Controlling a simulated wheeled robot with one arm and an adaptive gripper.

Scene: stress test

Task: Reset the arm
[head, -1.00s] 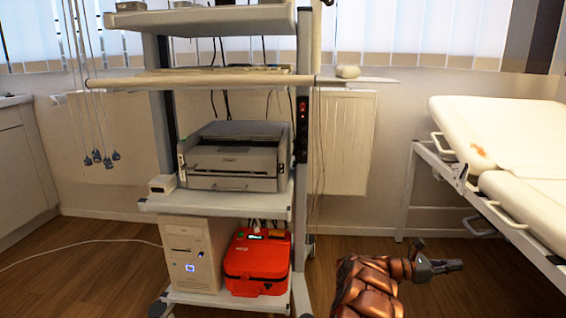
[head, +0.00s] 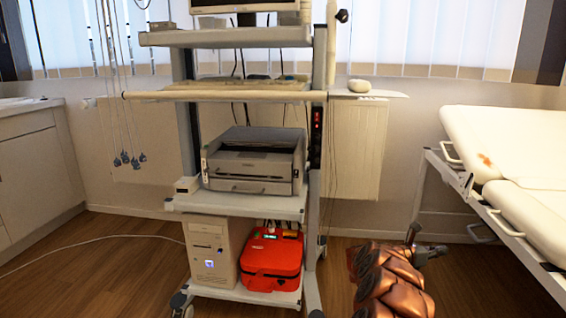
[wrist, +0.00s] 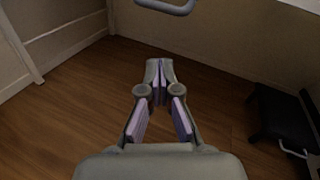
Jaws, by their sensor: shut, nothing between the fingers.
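My gripper (head: 432,252) is at the lower right of the head view, at the end of my copper-coloured arm, low over the floor and left of the bed. Part of it is dark and small there. In the wrist view my gripper (wrist: 159,72) points away over the wooden floor. Its fingertips meet and hold nothing.
A cart (head: 190,203) carries a printer (head: 253,160), a computer tower (head: 212,252) and a red case (head: 271,262). A padded bed (head: 510,140) stands at right. A dark object (wrist: 285,125) sits at right in the wrist view. Floor (wrist: 75,120) around my gripper looks clear.

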